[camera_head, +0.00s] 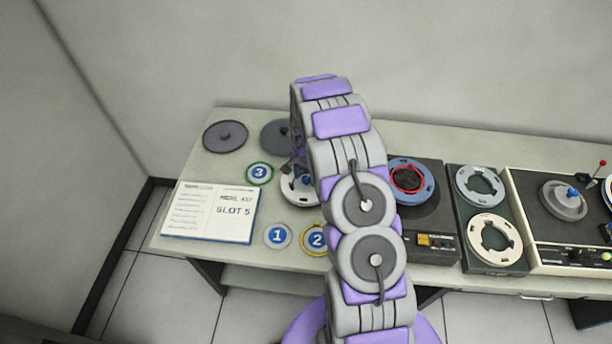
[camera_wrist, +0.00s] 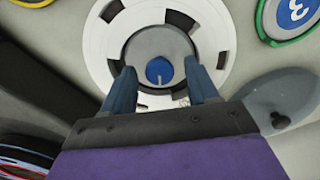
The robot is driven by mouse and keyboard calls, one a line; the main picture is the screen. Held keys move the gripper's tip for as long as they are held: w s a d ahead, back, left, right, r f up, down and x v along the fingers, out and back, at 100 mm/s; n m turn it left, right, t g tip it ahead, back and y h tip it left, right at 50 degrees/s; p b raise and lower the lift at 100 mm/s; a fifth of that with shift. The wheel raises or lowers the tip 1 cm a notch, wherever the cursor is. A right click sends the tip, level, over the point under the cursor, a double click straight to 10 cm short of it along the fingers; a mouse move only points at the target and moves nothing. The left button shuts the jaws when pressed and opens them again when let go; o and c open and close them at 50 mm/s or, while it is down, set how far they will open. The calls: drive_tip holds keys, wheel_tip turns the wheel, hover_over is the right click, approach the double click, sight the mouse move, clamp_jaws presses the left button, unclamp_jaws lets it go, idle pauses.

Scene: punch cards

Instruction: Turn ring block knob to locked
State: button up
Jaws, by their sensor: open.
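The ring block is a white ring (camera_wrist: 205,35) with dark slots around a grey hub. A blue knob (camera_wrist: 159,71) with a pale pointer line sits at its centre. In the head view the white ring (camera_head: 297,190) is partly hidden by my arm, with the blue knob (camera_head: 306,180) just showing. My gripper (camera_wrist: 162,85) is open in the wrist view, with one finger on each side of the blue knob and a gap to it. In the head view my gripper (camera_head: 291,168) is mostly hidden behind my arm. I cannot tell whether the fingertips touch the hub.
Numbered discs 1 (camera_head: 277,236), 2 (camera_head: 315,239) and 3 (camera_head: 259,173) lie around the ring. An open book (camera_head: 210,212) lies left. A dark grey disc (camera_head: 225,136) lies at the back left. A tape unit with a blue reel (camera_head: 420,190) stands right of my arm.

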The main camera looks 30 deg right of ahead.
sight(306, 178)
wheel_tip(306, 178, up, 17)
drive_tip(key=p, duration=0.1)
drive_tip(key=shift+p, duration=0.3)
drive_tip(key=shift+r, duration=0.2)
idle(0.3)
drive_tip(key=s+a+r+n+b, duration=0.1)
drive_tip(key=s+a+r+n, duration=0.2)
drive_tip(key=s+a+r, duration=0.45)
drive_tip(key=s+a+r+n+b, duration=0.1)
drive_tip(key=s+a+r+n, duration=0.25)
drive_tip(key=s, duration=0.65)
drive_tip(key=s+a+n+g, duration=0.1)
drive_tip(key=s+a+n, duration=0.1)
drive_tip(key=s, duration=0.9)
drive_tip(key=s+a+r+n, duration=0.1)
drive_tip(key=s+a+n, duration=0.2)
drive_tip(key=s, duration=0.8)
drive_tip(key=shift+s+a+r+g+b, duration=0.2)
drive_tip(key=shift+s+a+g+b, duration=0.1)
drive_tip(key=shift+g+b, duration=0.15)
drive_tip(key=shift+w+n, duration=0.1)
drive_tip(key=shift+n, duration=0.15)
drive_tip(key=shift+c, duration=0.2)
